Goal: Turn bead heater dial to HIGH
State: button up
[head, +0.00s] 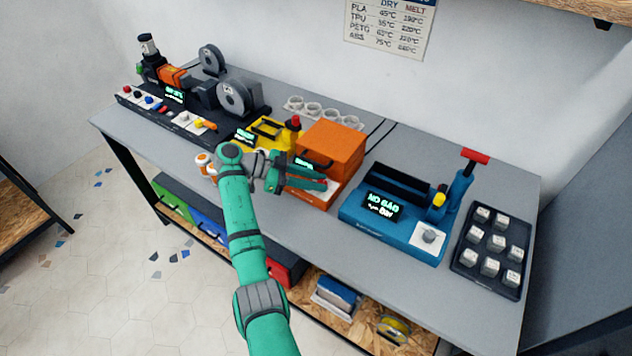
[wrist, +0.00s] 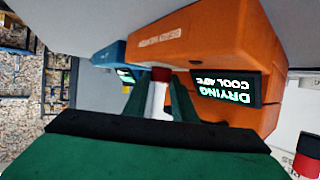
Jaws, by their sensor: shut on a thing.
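My gripper (head: 322,184) is at the box's lower front.
A blue sealer (head: 400,212) with a pale knob and red-handled lever stands to the right, near a dark tray (head: 490,248) of pale blocks. A yellow device (head: 268,132) stands close on the left. Spools and an extruder-like machine fill the far left. Front bench strip is mostly clear.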

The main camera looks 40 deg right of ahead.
jog(key=shift+w+d+f+m+g+y, duration=0.1)
jog(key=shift+w+m+g+y, duration=0.05)
jog(key=shift+m+g+y, duration=0.85)
jog(key=shift+d+f+m+g, duration=0.1)
jog(key=shift+m+g, duration=0.2)
jog(key=shift+m, duration=0.1)
jog(key=shift+c, duration=0.2)
jog(key=o, duration=1.1)
jog(key=shift+c, duration=0.2)
jog(key=shift+n+t+h, duration=0.3)
jog(key=shift+t, duration=0.1)
